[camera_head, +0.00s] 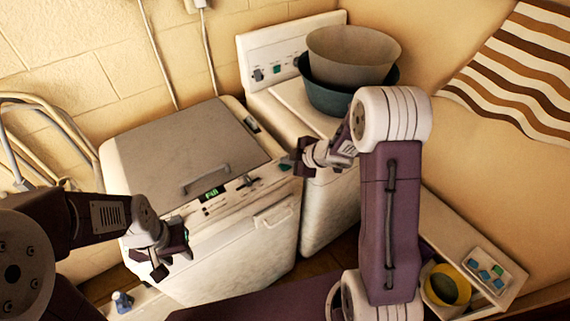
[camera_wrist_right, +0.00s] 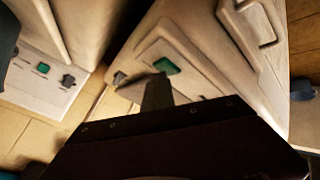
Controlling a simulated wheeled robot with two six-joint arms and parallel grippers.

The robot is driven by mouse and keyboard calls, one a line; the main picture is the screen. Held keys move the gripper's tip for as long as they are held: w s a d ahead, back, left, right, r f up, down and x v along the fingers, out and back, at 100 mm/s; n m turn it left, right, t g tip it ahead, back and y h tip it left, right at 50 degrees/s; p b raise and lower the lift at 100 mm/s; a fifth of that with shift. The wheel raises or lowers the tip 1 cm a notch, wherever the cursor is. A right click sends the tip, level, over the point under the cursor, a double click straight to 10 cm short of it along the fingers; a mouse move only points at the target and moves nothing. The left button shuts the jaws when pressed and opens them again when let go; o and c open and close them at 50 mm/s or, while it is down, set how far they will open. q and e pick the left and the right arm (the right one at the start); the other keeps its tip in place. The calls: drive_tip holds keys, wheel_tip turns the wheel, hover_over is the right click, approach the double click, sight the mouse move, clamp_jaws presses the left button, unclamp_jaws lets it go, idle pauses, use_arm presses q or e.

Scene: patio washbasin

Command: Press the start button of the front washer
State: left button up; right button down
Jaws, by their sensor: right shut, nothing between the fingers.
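The front washer (camera_head: 190,150) is a white top-loader with a grey lid. Its front panel has a lit green display (camera_head: 211,194) that seems to read "Fill", small dark knobs, and a green button (camera_head: 285,167) at the right end. The same green button (camera_wrist_right: 166,66) shows in the right wrist view. My right gripper (camera_head: 298,160) is shut and empty at the right end of this panel. Its dark fingertips (camera_wrist_right: 157,86) are right beside the button; I cannot tell whether they touch it. My left gripper (camera_head: 168,258) looks open and empty, in front of the washer's left front.
A second white washer (camera_head: 275,60) stands behind right, with a beige basin (camera_head: 352,52) stacked in a teal basin (camera_head: 335,98). A yellow pot (camera_head: 446,286) and a tray of blue and green blocks (camera_head: 487,272) are at lower right. A small bottle (camera_head: 122,301) stands at lower left.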

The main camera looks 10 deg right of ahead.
sight(288, 166)
drive_tip(key=shift+r+p, duration=0.85)
drive_tip(key=shift+p, duration=0.1)
wheel_tip(288, 166, up, 5)
drive_tip(key=p, duration=0.5)
idle(0.3)
